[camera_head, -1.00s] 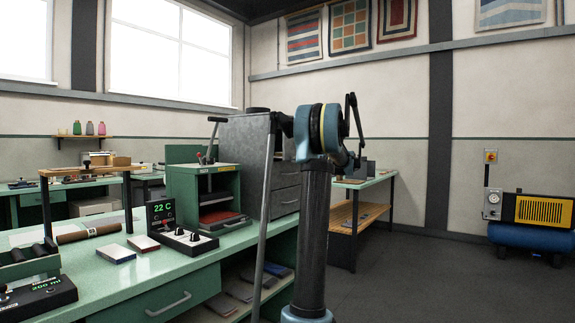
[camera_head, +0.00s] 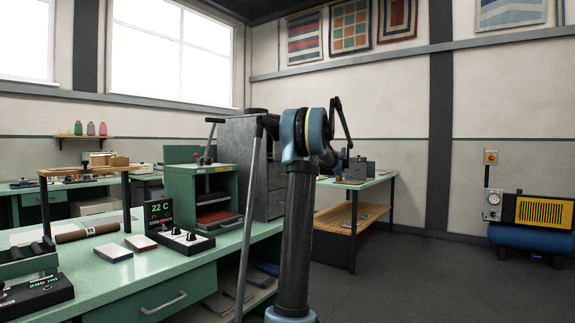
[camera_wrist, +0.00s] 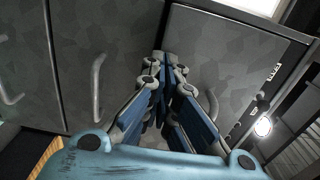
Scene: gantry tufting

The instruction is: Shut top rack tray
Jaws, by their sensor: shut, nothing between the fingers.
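A grey metal drawer cabinet (camera_head: 268,165) stands at the end of the green bench, partly hidden behind my arm in the head view. In the wrist view its grey fronts fill the picture, turned sideways: a right-hand front (camera_wrist: 225,60) with a curved handle (camera_wrist: 211,106), and a middle front (camera_wrist: 100,40) with its own handle (camera_wrist: 97,88). A dark gap runs between these two fronts. My gripper (camera_wrist: 170,62) is shut and empty, its tips over this gap. I cannot tell whether they touch, or how far the right-hand front stands out.
A green open rack (camera_head: 190,190) with dark and red trays (camera_head: 216,216) stands on the green bench (camera_head: 120,275), left of the cabinet. A second bench (camera_head: 345,182) with a wooden shelf stands behind my arm. The floor (camera_head: 430,280) at right is clear up to the blue compressor (camera_head: 535,235).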

